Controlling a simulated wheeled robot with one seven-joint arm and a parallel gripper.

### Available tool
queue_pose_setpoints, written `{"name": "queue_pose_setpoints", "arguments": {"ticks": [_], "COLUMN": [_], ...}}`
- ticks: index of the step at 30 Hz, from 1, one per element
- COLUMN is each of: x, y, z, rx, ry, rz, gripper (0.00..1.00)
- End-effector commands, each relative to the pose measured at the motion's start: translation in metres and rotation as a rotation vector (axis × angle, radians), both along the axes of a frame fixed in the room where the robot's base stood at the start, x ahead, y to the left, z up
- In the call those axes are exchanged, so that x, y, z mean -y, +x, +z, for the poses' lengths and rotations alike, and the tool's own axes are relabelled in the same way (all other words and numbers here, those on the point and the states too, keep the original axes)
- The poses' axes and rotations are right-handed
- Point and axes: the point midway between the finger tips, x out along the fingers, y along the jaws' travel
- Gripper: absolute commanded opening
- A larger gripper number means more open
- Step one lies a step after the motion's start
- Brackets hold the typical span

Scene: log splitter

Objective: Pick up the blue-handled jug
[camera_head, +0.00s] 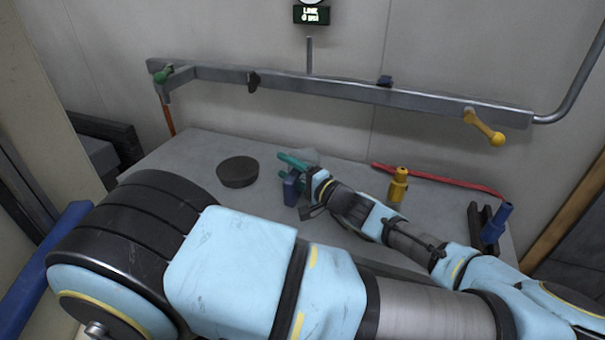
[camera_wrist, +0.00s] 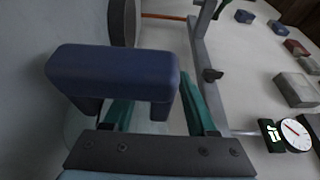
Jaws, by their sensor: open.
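The jug's blue handle (camera_head: 291,188) shows in the head view beside my gripper, near the middle of the grey worktop. A pale, see-through body (camera_head: 304,156), apparently the jug's, is mostly hidden behind my gripper. In the wrist view the blue handle (camera_wrist: 112,73) is large and close, crossing in front of one teal finger. My gripper (camera_head: 283,166) is open, with its teal fingers apart. In the wrist view my gripper (camera_wrist: 155,92) has one finger behind the handle bar and the other just right of it. I cannot tell whether they touch it.
A dark round disc (camera_head: 237,172) lies left of the jug. A yellow bottle-like object (camera_head: 398,185) and a red bar (camera_head: 437,180) are to the right. A blue-topped part (camera_head: 496,222) stands at the far right. A metal rail (camera_head: 340,92) runs along the wall behind.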

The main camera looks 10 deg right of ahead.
Motion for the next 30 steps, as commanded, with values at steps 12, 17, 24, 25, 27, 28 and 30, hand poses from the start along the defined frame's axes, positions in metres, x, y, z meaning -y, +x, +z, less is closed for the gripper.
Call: {"name": "queue_pose_setpoints", "arguments": {"ticks": [12,17,24,25,27,28,30], "x": [0.0003,0.0003,0.0003,0.0003,0.0003,0.0003,0.0003], "y": [-0.0002,-0.0002,-0.0002,-0.0002,-0.0002,-0.0002,-0.0002], "z": [0.0,-0.0001,-0.0003,-0.0003,-0.0003,-0.0004,-0.0004], "rx": [0.0,0.0,-0.001,-0.001,-0.001,-0.001,-0.001], "ry": [0.0,0.0,-0.001,-0.001,-0.001,-0.001,-0.001], "rz": [0.0,0.0,0.0,0.0,0.0,0.0,0.0], "gripper": [0.15,0.0,0.0,0.0,0.0,0.0,0.0]}}
